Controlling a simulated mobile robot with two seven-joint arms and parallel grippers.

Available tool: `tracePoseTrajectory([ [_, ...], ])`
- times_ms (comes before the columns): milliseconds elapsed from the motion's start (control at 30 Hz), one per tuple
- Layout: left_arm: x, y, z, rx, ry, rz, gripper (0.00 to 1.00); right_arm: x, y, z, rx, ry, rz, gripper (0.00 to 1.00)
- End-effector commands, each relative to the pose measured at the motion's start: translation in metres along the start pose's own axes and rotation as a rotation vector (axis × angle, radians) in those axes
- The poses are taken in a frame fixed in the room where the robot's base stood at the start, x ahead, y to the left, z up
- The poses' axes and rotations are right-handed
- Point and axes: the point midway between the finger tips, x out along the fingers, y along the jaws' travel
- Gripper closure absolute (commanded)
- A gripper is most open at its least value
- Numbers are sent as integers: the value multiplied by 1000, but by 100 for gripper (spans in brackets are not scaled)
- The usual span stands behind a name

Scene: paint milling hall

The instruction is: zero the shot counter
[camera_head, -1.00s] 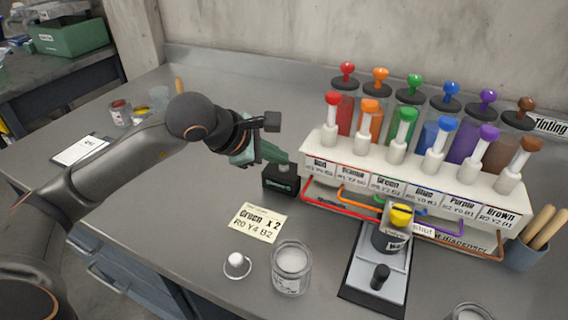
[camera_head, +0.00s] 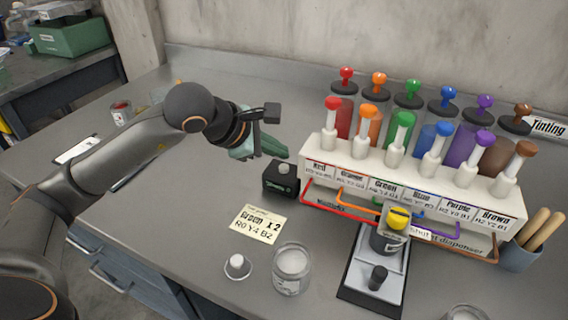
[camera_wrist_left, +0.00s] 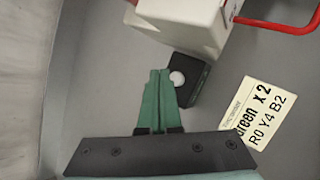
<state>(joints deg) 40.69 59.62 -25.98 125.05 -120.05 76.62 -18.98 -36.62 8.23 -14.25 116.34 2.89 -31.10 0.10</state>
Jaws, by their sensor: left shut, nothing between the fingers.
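The shot counter is a small black box (camera_head: 281,181) with a round pale button on top and a green display strip on its front. It stands on the bench left of the tint dispenser. My left gripper (camera_head: 284,152), with green fingers, is shut and empty, above and behind the counter in the head view, apart from its button. In the left wrist view the shut fingers (camera_wrist_left: 160,76) lie beside the counter (camera_wrist_left: 186,84), whose white button shows just right of the tips. The display reading is too small to tell. My right gripper is not in view.
The dispenser (camera_head: 411,175) with several coloured pumps stands at right. A card (camera_head: 257,224) reading "Green x 2, R0 Y4 B2" lies in front of the counter. A glass jar (camera_head: 291,270), a small white-knobbed item (camera_head: 237,266) and a valve stand (camera_head: 372,268) are nearer.

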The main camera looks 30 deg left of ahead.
Motion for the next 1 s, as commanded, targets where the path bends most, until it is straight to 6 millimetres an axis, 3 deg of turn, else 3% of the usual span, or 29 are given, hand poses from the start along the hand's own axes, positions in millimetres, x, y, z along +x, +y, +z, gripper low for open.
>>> tracePoseTrajectory([
  [400, -31, 23, 22, 0, 0, 1, 100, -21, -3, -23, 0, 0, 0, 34],
  [1000, -31, 23, 23, 0, 0, 0, 100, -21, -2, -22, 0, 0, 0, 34],
])
